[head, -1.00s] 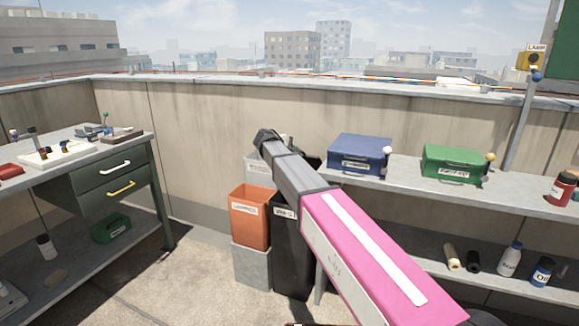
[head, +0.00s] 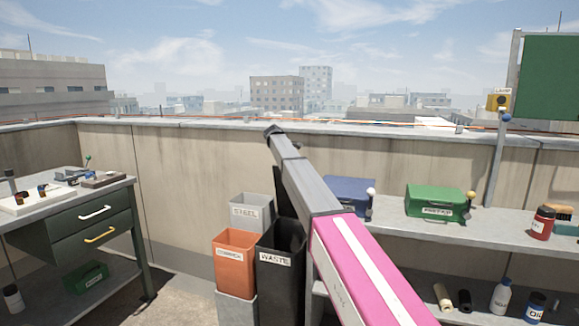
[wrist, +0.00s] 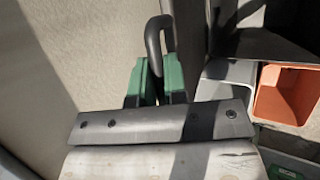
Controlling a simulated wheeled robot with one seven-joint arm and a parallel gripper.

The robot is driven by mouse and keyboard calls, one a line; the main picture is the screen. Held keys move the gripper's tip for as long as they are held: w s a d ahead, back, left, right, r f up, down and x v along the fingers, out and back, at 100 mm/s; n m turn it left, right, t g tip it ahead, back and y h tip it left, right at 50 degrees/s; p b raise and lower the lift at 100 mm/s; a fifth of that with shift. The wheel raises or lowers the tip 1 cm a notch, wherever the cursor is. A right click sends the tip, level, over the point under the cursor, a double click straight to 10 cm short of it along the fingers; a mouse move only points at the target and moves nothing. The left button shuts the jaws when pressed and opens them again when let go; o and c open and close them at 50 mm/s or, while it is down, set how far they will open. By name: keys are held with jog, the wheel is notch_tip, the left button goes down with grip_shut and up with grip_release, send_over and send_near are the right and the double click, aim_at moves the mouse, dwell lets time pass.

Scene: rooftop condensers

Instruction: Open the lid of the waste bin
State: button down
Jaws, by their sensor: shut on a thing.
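The black waste bin (head: 277,275) stands beside the orange bin in the head view, its label facing me. Its top is uncovered and I look into its dark inside. A dark upright panel beside my arm, apparently its lid (head: 278,188), rises behind the opening, mostly hidden by my arm. In the wrist view my gripper (wrist: 158,80) has its green fingers closed around a dark looped handle (wrist: 153,35). The handle seems to belong to the lid, which shows there nearly edge-on. The fingertips cannot be made out in the head view.
The orange copper bin (head: 236,262) and grey steel bin (head: 250,212) stand left of the waste bin. The parapet wall (head: 190,190) is close behind. A shelf with a blue box (head: 350,193) and green box (head: 435,203) is at right; a drawer bench (head: 95,222) at left.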

jog(key=shift+w, duration=0.35)
jog(key=c, duration=1.2)
grip_release()
jog(key=shift+d, duration=0.1)
jog(key=shift+r, duration=0.1)
jog(key=v, duration=1)
jog(key=shift+s+a+r, duration=0.2)
jog(key=shift+a+r, duration=0.05)
